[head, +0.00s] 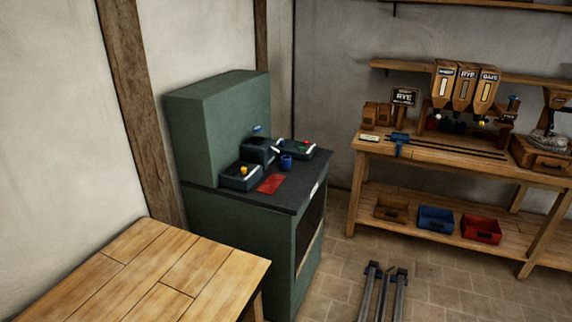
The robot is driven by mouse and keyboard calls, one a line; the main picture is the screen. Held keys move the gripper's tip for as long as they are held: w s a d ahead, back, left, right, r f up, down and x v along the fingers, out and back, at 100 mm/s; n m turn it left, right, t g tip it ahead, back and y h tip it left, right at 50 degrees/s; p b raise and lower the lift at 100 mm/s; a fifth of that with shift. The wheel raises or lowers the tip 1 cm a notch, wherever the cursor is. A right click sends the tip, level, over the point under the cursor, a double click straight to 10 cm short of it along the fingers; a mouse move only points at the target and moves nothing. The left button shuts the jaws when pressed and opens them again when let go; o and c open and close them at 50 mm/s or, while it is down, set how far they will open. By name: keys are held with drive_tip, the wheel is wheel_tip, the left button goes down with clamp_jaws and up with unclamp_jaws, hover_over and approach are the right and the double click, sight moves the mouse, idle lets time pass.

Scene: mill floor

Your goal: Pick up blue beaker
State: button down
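A small blue cup-shaped vessel (286,162), which looks like the blue beaker, stands upright on the dark top of a green cabinet (240,232). It is just right of a dark box-shaped device (259,151) and behind a red flat mat (271,184). Another small blue item (258,129) shows above the dark device; I cannot tell what it is. My gripper is not in view.
Dark boxes with a yellow knob (241,177) and with red and green buttons (298,149) flank the vessel. A tall green housing (217,125) rises behind. A wooden table (150,270) stands in front, a workbench (440,150) at right. Metal rails (384,295) lie on the floor.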

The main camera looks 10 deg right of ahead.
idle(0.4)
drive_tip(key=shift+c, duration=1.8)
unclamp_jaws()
